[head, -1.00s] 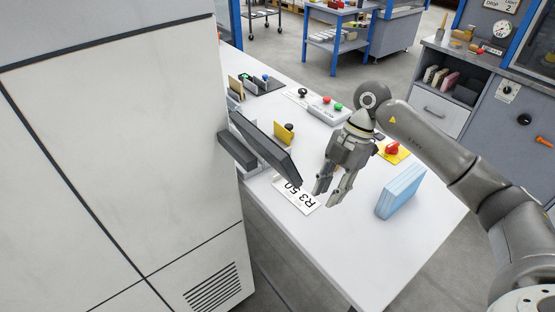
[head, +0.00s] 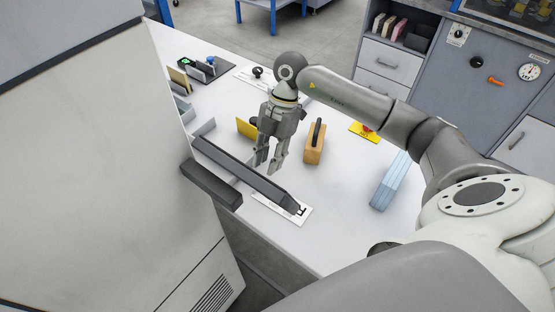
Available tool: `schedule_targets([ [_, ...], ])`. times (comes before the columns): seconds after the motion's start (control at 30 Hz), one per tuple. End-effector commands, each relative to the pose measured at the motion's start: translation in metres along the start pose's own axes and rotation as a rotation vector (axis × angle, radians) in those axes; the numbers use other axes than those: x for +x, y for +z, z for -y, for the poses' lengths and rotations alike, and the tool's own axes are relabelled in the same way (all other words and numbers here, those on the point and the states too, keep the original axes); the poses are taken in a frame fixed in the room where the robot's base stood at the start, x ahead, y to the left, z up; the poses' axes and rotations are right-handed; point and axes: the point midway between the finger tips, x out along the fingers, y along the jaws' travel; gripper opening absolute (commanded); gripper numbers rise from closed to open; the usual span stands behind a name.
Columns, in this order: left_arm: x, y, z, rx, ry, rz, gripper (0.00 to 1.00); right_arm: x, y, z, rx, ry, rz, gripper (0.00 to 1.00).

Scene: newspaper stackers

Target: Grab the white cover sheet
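A white sheet with black print (head: 301,215) lies on the white table, partly hidden by a dark grey bar (head: 240,170) that slants beside the large white cabinet. I cannot tell for sure whether it is the cover sheet. My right gripper (head: 267,167) points down above the table, beyond the sheet and just behind the bar. Its two fingers are apart with nothing visible between them. My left gripper is not in view.
A wooden block with a black handle (head: 315,146) stands right of the gripper. A pale blue stack (head: 390,184) stands further right. A yellow plate (head: 365,131) lies behind. The white cabinet (head: 85,150) fills the left. Bare tabletop (head: 335,215) lies between sheet and blue stack.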

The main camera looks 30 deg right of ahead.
Motion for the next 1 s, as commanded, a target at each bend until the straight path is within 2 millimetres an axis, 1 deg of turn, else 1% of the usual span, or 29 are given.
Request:
schedule_targets([
  [0.13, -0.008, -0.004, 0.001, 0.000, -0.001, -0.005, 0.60, 0.011, -0.003, -0.001, 0.000, -0.003, -0.002, 0.29],
  [0.27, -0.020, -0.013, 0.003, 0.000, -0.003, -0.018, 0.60, 0.030, -0.007, -0.002, -0.001, -0.005, -0.004, 0.29],
  [0.3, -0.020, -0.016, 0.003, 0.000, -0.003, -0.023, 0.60, 0.037, -0.006, -0.003, 0.000, -0.004, -0.003, 0.29],
  [0.4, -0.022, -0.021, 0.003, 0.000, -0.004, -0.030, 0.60, 0.049, -0.005, -0.003, 0.001, -0.002, -0.002, 0.29],
  [0.5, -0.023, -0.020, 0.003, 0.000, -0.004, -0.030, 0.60, 0.054, -0.005, -0.003, -0.001, -0.001, 0.000, 0.29],
  [0.7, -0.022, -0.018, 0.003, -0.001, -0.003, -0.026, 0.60, 0.055, -0.004, -0.003, -0.001, 0.000, 0.001, 0.29],
  [0.9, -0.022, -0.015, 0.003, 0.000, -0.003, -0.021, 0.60, 0.054, -0.004, -0.003, -0.001, 0.000, 0.001, 0.03],
  [0.93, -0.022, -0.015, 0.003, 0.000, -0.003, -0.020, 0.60, 0.054, -0.004, -0.003, -0.001, 0.000, 0.001, 0.00],
  [1.0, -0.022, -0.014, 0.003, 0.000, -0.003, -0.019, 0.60, 0.054, -0.004, -0.003, -0.001, 0.000, 0.001, 0.00],
])
